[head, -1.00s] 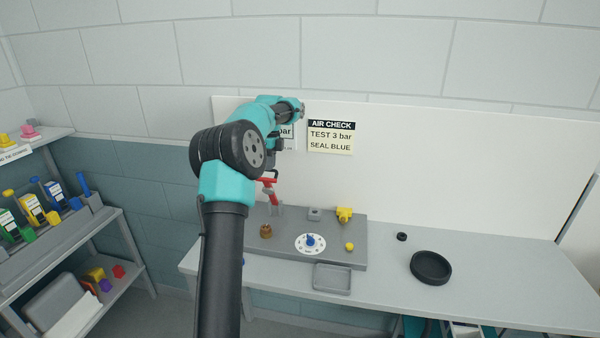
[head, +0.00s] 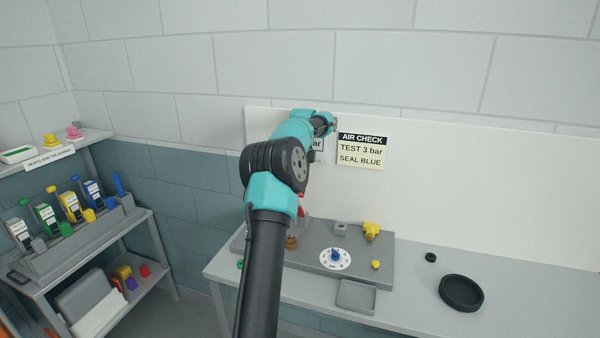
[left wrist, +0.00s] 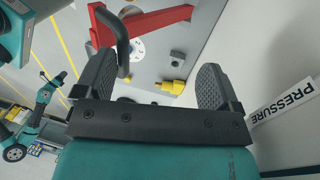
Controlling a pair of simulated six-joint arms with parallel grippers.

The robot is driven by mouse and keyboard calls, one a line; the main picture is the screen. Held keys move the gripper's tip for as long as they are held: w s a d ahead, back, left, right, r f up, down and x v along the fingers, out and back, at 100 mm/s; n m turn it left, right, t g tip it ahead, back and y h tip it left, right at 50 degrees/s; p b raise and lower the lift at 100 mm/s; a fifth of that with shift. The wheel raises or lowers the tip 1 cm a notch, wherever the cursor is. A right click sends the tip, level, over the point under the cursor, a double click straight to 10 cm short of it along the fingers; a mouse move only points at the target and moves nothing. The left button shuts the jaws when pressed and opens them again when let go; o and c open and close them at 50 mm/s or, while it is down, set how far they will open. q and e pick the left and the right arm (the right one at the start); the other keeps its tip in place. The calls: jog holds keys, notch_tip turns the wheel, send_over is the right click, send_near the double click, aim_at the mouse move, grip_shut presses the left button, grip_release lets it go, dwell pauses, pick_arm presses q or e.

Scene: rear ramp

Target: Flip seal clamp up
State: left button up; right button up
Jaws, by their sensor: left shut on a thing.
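The seal clamp (head: 301,204) shows as a small bit of red at the back left of the grey test fixture (head: 380,268), mostly hidden behind my left arm. In the left wrist view the red clamp handle (left wrist: 150,22) crosses the top, past the fingertips. A dark curved rod (left wrist: 123,45) passes by the left finger. My right gripper is not in view.
The fixture holds a blue knob on a white dial (head: 335,258), a yellow fitting (head: 371,231) and a brass fitting (head: 291,242). A grey tray (head: 356,296) and a black dish (head: 461,293) are on the bench. A shelf (head: 150,215) stands left. The bench's right side is mostly clear.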

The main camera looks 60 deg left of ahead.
pick_arm(q)
jog(key=shift+o, duration=0.7)
jog(key=shift+w+a+f, duration=0.1)
jog(key=shift+f, duration=0.55)
jog(key=c, duration=0.7)
jog(key=shift+r, duration=0.1)
jog(key=shift+a+r, duration=0.1)
jog(key=shift+r, duration=0.15)
jog(key=s+d+r, duration=0.1)
jog(key=s+d, duration=0.2)
jog(key=d, duration=0.1)
jog(key=s+d+r, duration=0.2)
jog(key=d, duration=0.3)
jog(key=s+d+r, duration=0.1)
jog(key=s+d, duration=0.2)
jog(key=d, duration=0.1)
jog(key=shift+s+d+r, duration=0.35)
jog(key=shift+w, duration=0.1)
